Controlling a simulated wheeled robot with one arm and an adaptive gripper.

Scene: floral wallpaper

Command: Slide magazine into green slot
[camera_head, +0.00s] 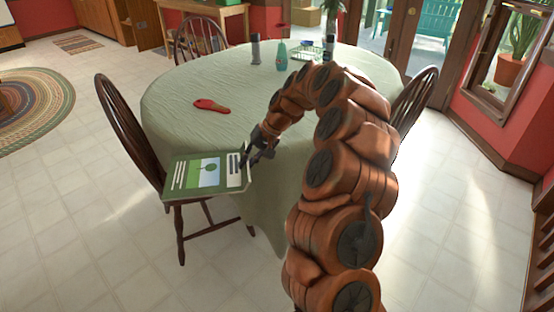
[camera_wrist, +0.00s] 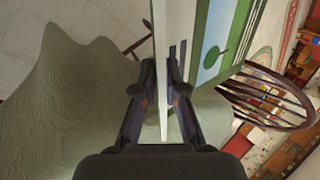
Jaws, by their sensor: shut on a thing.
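The magazine (camera_head: 178,187) is a thin flat green item with a picture of a tree and lines of text. My gripper (camera_head: 247,160) is shut on its right edge and holds it out over the near left side of the table, in front of a chair. In the wrist view the magazine (camera_wrist: 187,22) stands edge-on between the two fingers of my gripper (camera_wrist: 163,92), its printed face to the right. I cannot make out a green slot for certain; a small rack (camera_head: 306,52) stands at the table's far side, its details too small to tell.
The round table (camera_head: 190,135) has a pale green cloth. A red paddle-like item (camera_head: 211,106) lies on it. A grey cylinder (camera_head: 255,48), a teal bottle (camera_head: 282,56) and another cylinder (camera_head: 328,47) stand at the back. Wooden chairs (camera_head: 122,130) surround it. The table's middle is clear.

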